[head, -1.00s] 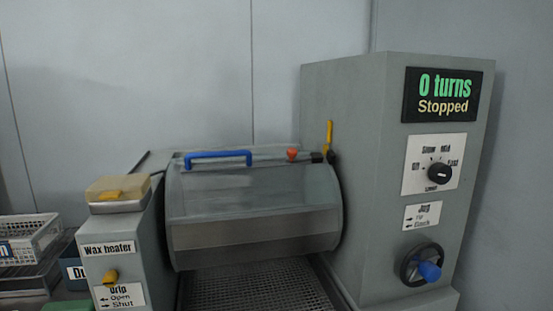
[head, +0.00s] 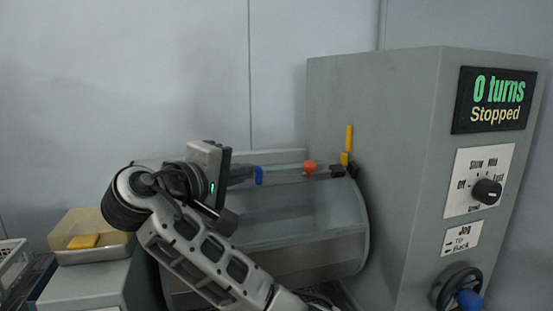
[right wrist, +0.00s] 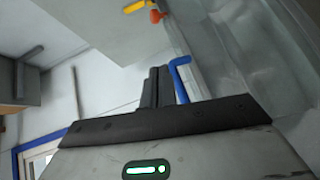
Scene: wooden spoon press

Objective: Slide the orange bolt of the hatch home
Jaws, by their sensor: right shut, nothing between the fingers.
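The hatch (head: 290,215) is a clear curved cover over the drum, and it looks closed. The bolt's orange knob (head: 310,167) sits on a rod along the hatch's top edge, left of a dark block (head: 337,171). The knob also shows at the top of the right wrist view (right wrist: 157,16). My right gripper (head: 241,174) is shut and empty, left of the knob and apart from it. Its fingers (right wrist: 155,90) are beside the blue handle (right wrist: 180,78), whose end shows in the head view (head: 259,175). I cannot tell whether they touch. My left gripper is not in view.
A yellow lever (head: 348,142) stands upright beside the tall grey cabinet (head: 375,150), right of the knob. The cabinet's display (head: 494,101) reads "0 turns Stopped". A tray with a yellow block (head: 84,241) is at left. My right arm covers the hatch's left part.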

